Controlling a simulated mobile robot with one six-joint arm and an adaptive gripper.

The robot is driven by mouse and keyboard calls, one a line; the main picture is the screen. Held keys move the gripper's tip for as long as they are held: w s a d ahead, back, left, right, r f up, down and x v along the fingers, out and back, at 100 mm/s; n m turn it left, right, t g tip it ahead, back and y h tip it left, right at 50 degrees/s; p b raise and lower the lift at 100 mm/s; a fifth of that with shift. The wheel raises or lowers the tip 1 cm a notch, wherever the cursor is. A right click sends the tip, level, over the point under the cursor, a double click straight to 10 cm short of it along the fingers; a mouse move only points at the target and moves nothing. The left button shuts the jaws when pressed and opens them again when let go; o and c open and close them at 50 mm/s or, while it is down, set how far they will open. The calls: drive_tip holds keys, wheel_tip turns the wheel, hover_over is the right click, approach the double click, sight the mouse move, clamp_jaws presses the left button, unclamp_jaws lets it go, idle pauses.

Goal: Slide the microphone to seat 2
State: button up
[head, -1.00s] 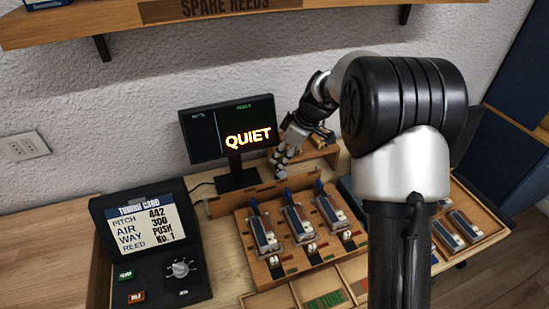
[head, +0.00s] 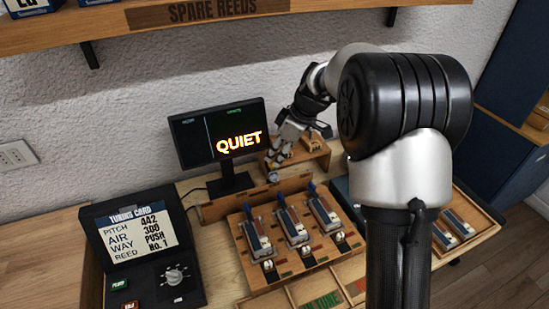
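My gripper (head: 276,163) is small and far off, just right of the screen's stand and behind the wooden reed bench (head: 238,262). It points down at the left end of a raised wooden block (head: 312,155). I cannot tell whether its fingers are open or shut. I cannot make out the microphone; it may be hidden at or behind the fingers. The bench carries three reed units side by side: left (head: 256,238), middle (head: 291,226) and right (head: 324,213). Seat numbers are too small to read. A low wooden rail (head: 225,207) runs along the bench's back edge.
A black screen (head: 192,140) reading QUIET stands close left of my gripper. A tuning-card console (head: 190,255) with a knob sits at the front left. More reed units (head: 455,225) lie in a tray at right. A spare-reeds shelf (head: 330,15) hangs above.

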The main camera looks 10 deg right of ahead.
drive_tip(key=v, duration=0.9)
drive_tip(key=shift+f, duration=0.15)
drive_tip(key=s+a+r+m+t+h, duration=0.1)
drive_tip(key=s+r+m, duration=0.2)
drive_tip(key=s, duration=0.6)
drive_tip(key=s+a+r+m+h, duration=0.1)
drive_tip(key=s+r+m, duration=0.25)
drive_tip(key=s, duration=0.55)
drive_tip(key=s+f+m, duration=0.2)
drive_tip(key=s, duration=0.6)
drive_tip(key=s+f+m+t+h, duration=0.1)
drive_tip(key=s+f+m, duration=0.1)
drive_tip(key=s, duration=0.6)
drive_tip(key=shift+d+f+m+h, duration=0.3)
drive_tip(key=shift+f+m, duration=0.05)
drive_tip(key=shift+f, duration=0.15)
drive_tip(key=shift+s, duration=0.1)
